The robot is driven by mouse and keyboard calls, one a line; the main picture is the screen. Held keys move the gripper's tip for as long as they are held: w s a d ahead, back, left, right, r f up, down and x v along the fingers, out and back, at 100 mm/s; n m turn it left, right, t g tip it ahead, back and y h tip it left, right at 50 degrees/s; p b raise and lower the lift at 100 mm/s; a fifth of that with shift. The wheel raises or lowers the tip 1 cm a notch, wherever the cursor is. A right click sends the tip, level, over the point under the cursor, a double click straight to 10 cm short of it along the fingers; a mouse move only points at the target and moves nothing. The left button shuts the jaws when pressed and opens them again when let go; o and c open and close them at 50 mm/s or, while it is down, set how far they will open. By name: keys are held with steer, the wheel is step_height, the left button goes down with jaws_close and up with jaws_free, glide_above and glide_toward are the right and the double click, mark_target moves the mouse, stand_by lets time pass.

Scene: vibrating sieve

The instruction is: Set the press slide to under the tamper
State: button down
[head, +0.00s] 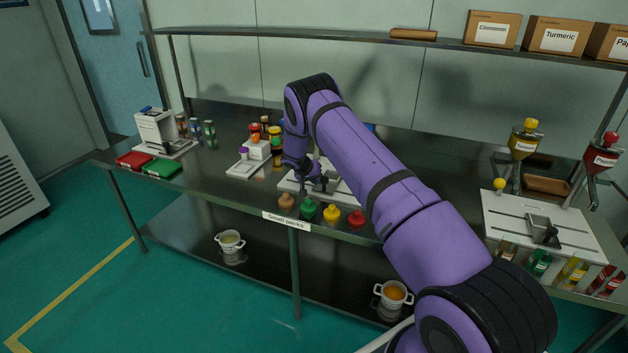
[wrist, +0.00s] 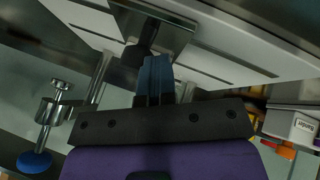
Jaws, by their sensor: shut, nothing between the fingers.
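My gripper (head: 318,187) is over the white board (head: 290,186) at the middle of the bench, and my arm hides much of that board. In the wrist view my gripper's blue fingers (wrist: 154,76) are shut and empty. Their tips are close to a black knob (wrist: 135,55) on a grey metal slide plate (wrist: 165,27), which sits on the slotted white board (wrist: 235,68). I cannot tell whether the fingers touch the knob. A metal rod with a blue ball end (wrist: 35,160) shows at the left of the wrist view. I cannot make out the tamper for certain.
Squeeze bottles (head: 331,215) line the front edge near my gripper. A spice station with a white board (head: 575,238) stands at the right, and a white machine (head: 155,127) at the left. A shelf (head: 330,36) runs above the bench.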

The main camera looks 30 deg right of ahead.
steer(key=s+d, duration=0.2)
steer(key=s, duration=0.1)
steer(key=s+d, duration=0.3)
steer(key=s, duration=0.1)
steer(key=s+d, duration=0.3)
steer(key=shift+s+d, duration=0.1)
steer(key=shift+s, duration=0.15)
steer(key=shift+w+a, duration=0.15)
steer(key=shift+a, duration=0.2)
steer(key=a, duration=0.1)
steer(key=w+a, duration=0.1)
steer(key=a+r, duration=0.1)
steer(key=a, duration=0.1)
steer(key=shift+w+r, duration=0.1)
steer(key=shift+w, duration=0.2)
steer(key=v, duration=0.8)
steer(key=shift+a+r, duration=0.15)
steer(key=shift+r, duration=0.15)
steer(key=shift+s, duration=0.1)
